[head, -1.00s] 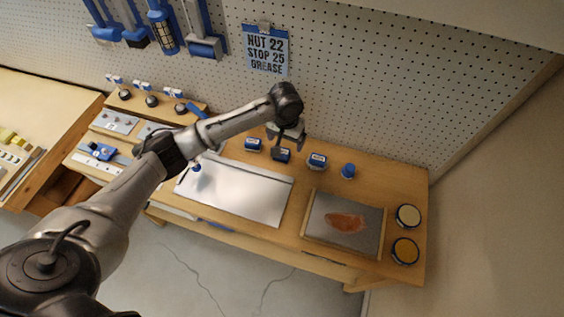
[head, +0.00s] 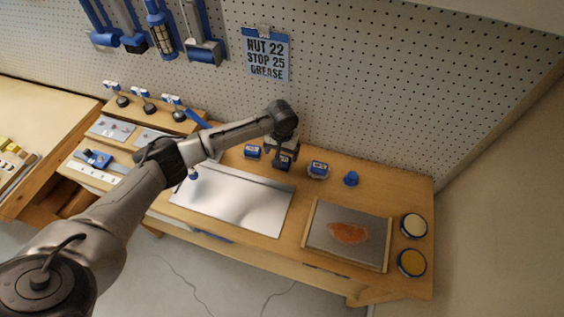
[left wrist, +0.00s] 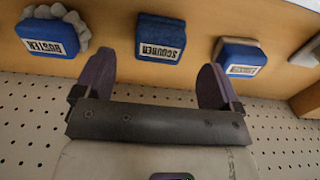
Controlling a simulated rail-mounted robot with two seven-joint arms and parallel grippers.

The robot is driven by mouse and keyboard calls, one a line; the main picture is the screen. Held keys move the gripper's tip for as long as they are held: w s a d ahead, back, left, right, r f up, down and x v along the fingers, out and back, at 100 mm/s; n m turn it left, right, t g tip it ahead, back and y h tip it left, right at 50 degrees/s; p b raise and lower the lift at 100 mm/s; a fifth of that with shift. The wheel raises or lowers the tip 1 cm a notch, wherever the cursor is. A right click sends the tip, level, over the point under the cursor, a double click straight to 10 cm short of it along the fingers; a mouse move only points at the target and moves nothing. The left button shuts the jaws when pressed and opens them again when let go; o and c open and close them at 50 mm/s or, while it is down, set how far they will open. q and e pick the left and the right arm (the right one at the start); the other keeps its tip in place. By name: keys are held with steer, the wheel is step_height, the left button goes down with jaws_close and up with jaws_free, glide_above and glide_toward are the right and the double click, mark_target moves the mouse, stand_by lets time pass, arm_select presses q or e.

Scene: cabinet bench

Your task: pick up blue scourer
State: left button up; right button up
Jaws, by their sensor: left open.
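The blue scourer (left wrist: 162,38) is a blue block with a white label reading SCOURER. It lies on the wooden bench, and in the head view (head: 283,163) it is the middle one of three blue items, partly covered by my gripper. My left gripper (left wrist: 157,70) is open and empty. In the left wrist view its two fingers stand on either side of the scourer's line, with the scourer just beyond the tips. In the head view the left gripper (head: 283,150) is close above the scourer. My right gripper is not in view.
A labelled blue block (left wrist: 240,58) and a blue item with a fluffy grey edge (left wrist: 52,32) flank the scourer. A blue knob-like item (head: 351,179) stands farther right. The pegboard wall (head: 350,110) is close behind. A metal sheet (head: 232,197) lies in front.

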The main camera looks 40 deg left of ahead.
mark_target(282, 157)
arm_select(q)
step_height(282, 157, down, 4)
steer(key=shift+w+r+b, duration=0.1)
steer(key=shift+r+b, duration=0.15)
steer(key=shift+b, duration=0.05)
steer(key=shift+f, duration=0.75)
steer(key=shift+c, duration=0.3)
steer(key=c, duration=1)
steer(key=shift+o, duration=0.2)
steer(key=shift+r, duration=0.2)
step_height(282, 157, up, 4)
steer(key=shift+r+p, duration=0.1)
steer(key=shift+p, duration=0.3)
steer(key=s+d+r+p, duration=0.1)
steer(key=d+r, duration=0.5)
steer(key=d, duration=0.5)
steer(key=shift+d+r, duration=0.25)
steer(key=shift+d, duration=0.05)
